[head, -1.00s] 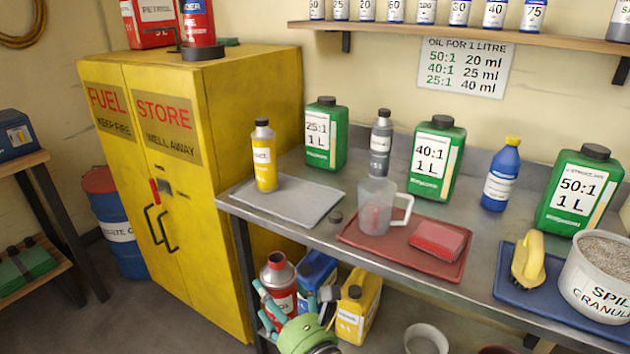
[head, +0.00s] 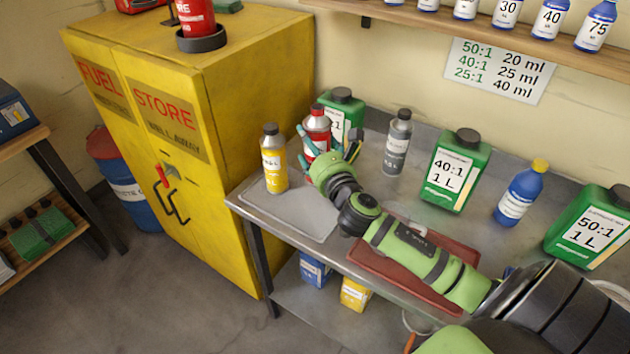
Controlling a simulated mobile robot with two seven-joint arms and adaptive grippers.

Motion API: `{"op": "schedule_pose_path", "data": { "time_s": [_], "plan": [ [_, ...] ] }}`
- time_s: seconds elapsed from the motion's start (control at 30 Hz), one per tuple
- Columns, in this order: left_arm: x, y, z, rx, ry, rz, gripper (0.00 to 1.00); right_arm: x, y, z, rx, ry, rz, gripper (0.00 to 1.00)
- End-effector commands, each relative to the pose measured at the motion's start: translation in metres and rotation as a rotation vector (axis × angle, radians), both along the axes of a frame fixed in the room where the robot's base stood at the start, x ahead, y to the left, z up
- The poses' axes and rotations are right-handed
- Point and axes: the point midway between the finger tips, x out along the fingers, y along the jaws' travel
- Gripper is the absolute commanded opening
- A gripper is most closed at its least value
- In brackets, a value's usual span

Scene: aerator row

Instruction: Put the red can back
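My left gripper is not in view.
A green 25:1 jug (head: 345,105) stands close behind the can, and a grey bottle (head: 397,143) stands to the right. My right arm covers much of the red tray (head: 378,268). The yellow fuel cabinet (head: 225,180) is at the left.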

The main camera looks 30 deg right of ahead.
Motion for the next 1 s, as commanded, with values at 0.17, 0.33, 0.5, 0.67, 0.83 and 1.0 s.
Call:
{"op": "schedule_pose_path", "data": {
  "time_s": [0.17,0.33,0.5,0.67,0.83,1.0],
  "plan": [
    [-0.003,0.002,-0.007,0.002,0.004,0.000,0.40,-0.001,0.001,-0.038,0.007,0.006,-0.002,0.42],
    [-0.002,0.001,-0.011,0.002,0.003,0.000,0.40,-0.001,0.001,-0.054,0.004,0.002,-0.001,0.42],
    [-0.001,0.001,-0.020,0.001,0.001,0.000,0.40,-0.002,0.002,-0.081,0.007,0.005,-0.001,0.42],
    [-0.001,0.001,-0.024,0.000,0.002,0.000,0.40,-0.002,0.002,-0.094,0.004,0.002,0.001,0.42],
    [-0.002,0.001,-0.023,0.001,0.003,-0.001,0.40,-0.002,0.002,-0.094,0.002,0.003,0.002,0.42],
    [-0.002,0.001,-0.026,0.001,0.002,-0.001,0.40,-0.002,0.002,-0.097,0.001,0.003,0.002,0.42]
  ]
}}
